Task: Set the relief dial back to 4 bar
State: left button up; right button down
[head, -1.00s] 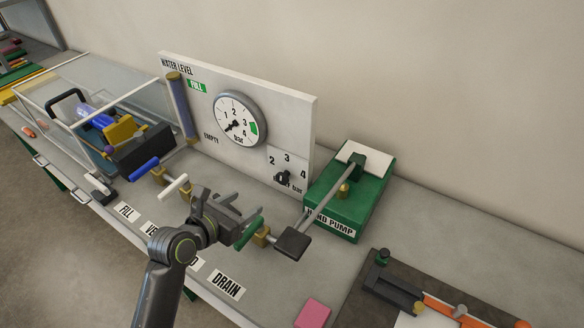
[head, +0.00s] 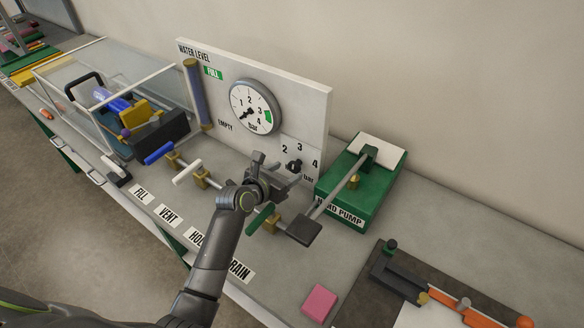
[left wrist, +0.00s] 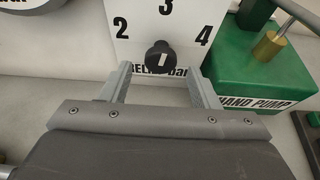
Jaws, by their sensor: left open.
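The relief dial is a small black knob (head: 294,166) low on the white panel (head: 315,105), under the printed numbers 2, 3 and 4. In the left wrist view the knob (left wrist: 160,55) has a short pale mark on its face, roughly upright; I cannot tell its exact setting. My left gripper (head: 279,170) is open in front of the panel. In the left wrist view its fingers (left wrist: 160,78) lie either side of the knob, just below it, with nothing between them. Whether they reach the knob's depth is unclear. My right gripper is out of view.
A pressure gauge (head: 255,106) is above the dial, its needle at the lower left. The green hand pump (head: 345,197) stands close to the right, its lever (head: 325,198) reaching forward. Valve handles, one green (head: 260,219), lie below my gripper. A pink block (head: 319,303) lies in front.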

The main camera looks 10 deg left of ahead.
aim_at(293, 169)
pick_arm(q)
jog(key=shift+x, duration=1.95)
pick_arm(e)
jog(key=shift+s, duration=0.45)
pick_arm(q)
jog(key=shift+d, duration=0.1)
jog(key=shift+c, duration=0.4)
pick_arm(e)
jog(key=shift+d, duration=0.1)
